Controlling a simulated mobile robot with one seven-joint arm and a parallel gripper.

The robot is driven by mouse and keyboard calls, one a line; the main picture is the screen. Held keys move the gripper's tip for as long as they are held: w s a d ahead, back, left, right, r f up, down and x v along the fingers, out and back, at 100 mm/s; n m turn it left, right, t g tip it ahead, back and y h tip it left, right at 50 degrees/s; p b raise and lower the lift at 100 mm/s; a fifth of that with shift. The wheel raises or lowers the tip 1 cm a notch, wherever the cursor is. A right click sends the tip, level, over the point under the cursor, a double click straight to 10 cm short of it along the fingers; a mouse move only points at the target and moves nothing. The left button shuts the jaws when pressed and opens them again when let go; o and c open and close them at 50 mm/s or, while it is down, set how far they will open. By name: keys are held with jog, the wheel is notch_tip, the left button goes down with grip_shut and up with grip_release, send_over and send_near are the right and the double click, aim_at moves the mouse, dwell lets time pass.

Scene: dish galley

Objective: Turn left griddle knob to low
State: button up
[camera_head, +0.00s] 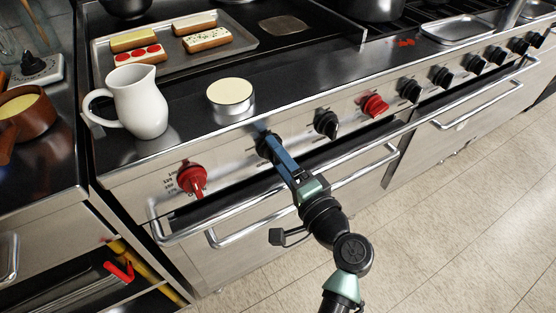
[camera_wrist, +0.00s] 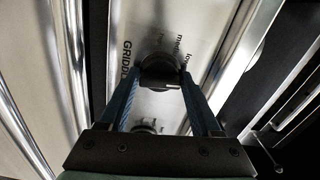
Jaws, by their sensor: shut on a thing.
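The left griddle knob (camera_head: 265,148) is the black knob just right of the large red knob on the range's front panel. It also shows in the wrist view (camera_wrist: 160,72), next to printed "GRIDDLE" and level words, partly hidden. My gripper (camera_head: 266,142) reaches up to the panel with its blue fingers on either side of this knob. In the wrist view my gripper (camera_wrist: 161,82) is shut on the knob, one finger at each side. The exact setting of its pointer is hard to tell.
A red knob (camera_head: 191,178) sits to the left, another black knob (camera_head: 327,123) to the right. A steel handle bar (camera_head: 235,213) runs below the panel. A white pitcher (camera_head: 139,105) and a round tin (camera_head: 231,97) stand on the ledge above. The floor in front is clear.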

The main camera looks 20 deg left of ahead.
jog(key=shift+f+n+b, duration=0.1)
jog(key=shift+n+b, duration=2.5)
jog(key=shift+b, duration=0.15)
jog(key=o, duration=1.4)
jog(key=shift+c, duration=0.2)
jog(key=p+v, duration=0.1)
jog(key=v, duration=1.2)
